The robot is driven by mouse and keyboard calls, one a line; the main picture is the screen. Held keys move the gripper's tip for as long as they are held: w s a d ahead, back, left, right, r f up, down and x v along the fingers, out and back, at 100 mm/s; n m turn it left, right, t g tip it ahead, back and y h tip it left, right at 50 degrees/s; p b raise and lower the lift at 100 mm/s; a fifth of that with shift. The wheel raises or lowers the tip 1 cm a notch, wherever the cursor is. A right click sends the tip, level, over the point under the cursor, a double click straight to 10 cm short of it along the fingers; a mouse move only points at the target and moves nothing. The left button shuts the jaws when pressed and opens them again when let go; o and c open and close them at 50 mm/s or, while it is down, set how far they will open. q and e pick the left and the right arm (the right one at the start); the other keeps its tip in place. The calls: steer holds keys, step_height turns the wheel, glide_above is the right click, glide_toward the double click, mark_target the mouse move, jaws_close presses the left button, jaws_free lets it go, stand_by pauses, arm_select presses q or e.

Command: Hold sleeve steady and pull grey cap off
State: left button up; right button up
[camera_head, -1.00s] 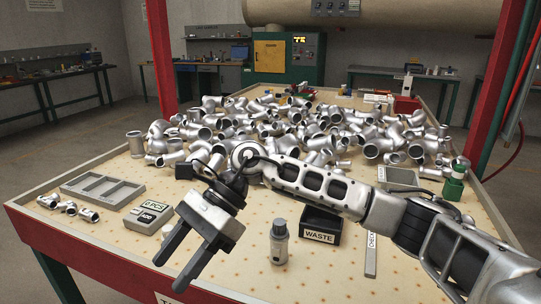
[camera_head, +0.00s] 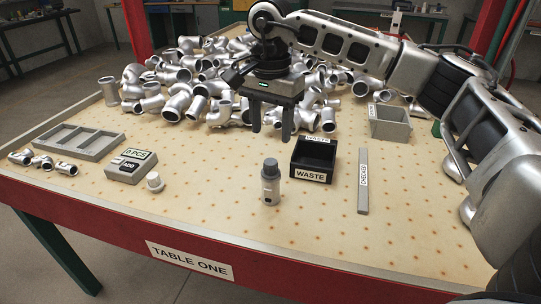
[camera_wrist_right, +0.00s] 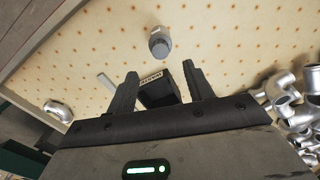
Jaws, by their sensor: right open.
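The sleeve (camera_head: 270,190) is a small pale grey cylinder standing upright on the table, with a dark grey cap (camera_head: 270,167) on its top. In the right wrist view the cap (camera_wrist_right: 160,48) shows beyond the fingertips, with the pale sleeve (camera_wrist_right: 155,31) partly behind it. My right gripper (camera_head: 271,135) points down above the table, behind the sleeve in the head view. Its fingers are apart with nothing between them, and it does not touch the sleeve or cap. My left gripper is in neither view.
A black WASTE bin (camera_head: 312,174) stands right of the sleeve, then a grey CHECKED strip (camera_head: 363,190). Piled metal fittings (camera_head: 190,82) fill the back. Table in front is clear.

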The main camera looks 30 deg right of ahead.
mark_target(271, 162)
step_height(271, 162, down, 8)
steer(key=shift+r, duration=0.25)
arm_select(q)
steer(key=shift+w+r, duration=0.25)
arm_select(e)
steer(key=shift+f, duration=0.65)
